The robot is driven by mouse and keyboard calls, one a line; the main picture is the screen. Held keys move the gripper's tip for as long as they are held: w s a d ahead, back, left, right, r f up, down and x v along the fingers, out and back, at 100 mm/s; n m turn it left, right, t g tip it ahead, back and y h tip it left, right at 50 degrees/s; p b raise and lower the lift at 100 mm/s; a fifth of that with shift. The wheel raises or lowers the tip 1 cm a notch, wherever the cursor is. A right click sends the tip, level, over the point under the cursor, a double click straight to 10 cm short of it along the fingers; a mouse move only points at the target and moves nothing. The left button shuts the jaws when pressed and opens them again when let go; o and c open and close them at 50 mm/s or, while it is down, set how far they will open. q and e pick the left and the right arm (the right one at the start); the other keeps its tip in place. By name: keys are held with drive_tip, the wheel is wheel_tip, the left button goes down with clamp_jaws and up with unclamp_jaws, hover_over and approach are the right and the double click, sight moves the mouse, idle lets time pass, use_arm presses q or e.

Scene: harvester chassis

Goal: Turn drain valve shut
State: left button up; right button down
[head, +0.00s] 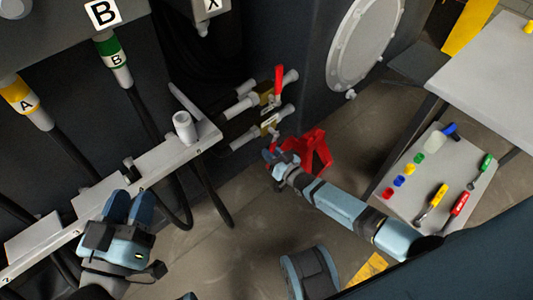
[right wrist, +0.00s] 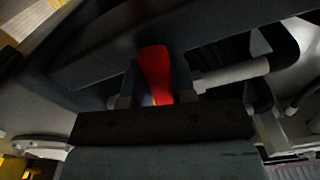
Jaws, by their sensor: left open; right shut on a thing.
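Two valves with red lever handles sit on grey pipes at the chassis wall in the head view. The upper valve (head: 267,98) has its red handle (head: 279,80) standing up and free. The lower valve (head: 269,125) is just above my right gripper (head: 271,155), which hides most of its handle. In the right wrist view, my right gripper is shut on a red handle (right wrist: 155,72), with a finger on each side. I cannot read which valve is the drain valve. My left gripper (head: 130,208) is open and empty over the grey rail.
The grey rail (head: 95,200) with a white post (head: 184,127) crosses the left. Hoses marked A (head: 28,103) and B (head: 114,62) hang there. A red object (head: 316,153) is just behind my right gripper. A tool tray (head: 405,207) stands at right.

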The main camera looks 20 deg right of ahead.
drive_tip(key=shift+w+d+f+n, duration=0.1)
drive_tip(key=shift+w+d+n, duration=0.1)
drive_tip(key=shift+d+n, duration=0.65)
use_arm(q)
drive_tip(key=shift+r, duration=0.3)
use_arm(e)
drive_tip(key=shift+w+d+n, duration=0.1)
drive_tip(key=shift+n, duration=0.55)
use_arm(q)
drive_tip(key=shift+w+r, duration=0.1)
use_arm(e)
drive_tip(key=shift+d, duration=0.1)
drive_tip(key=c, duration=0.9)
unclamp_jaws()
drive_tip(key=shift+c, duration=0.2)
use_arm(q)
drive_tip(key=a+r+p, duration=0.1)
drive_tip(key=p, duration=0.3)
drive_tip(key=shift+r+t+y, duration=0.2)
drive_tip(key=shift+t+y, duration=0.1)
drive_tip(key=shift+y, duration=0.1)
use_arm(e)
drive_tip(key=v, duration=1.3)
drive_tip(key=shift+s, duration=0.35)
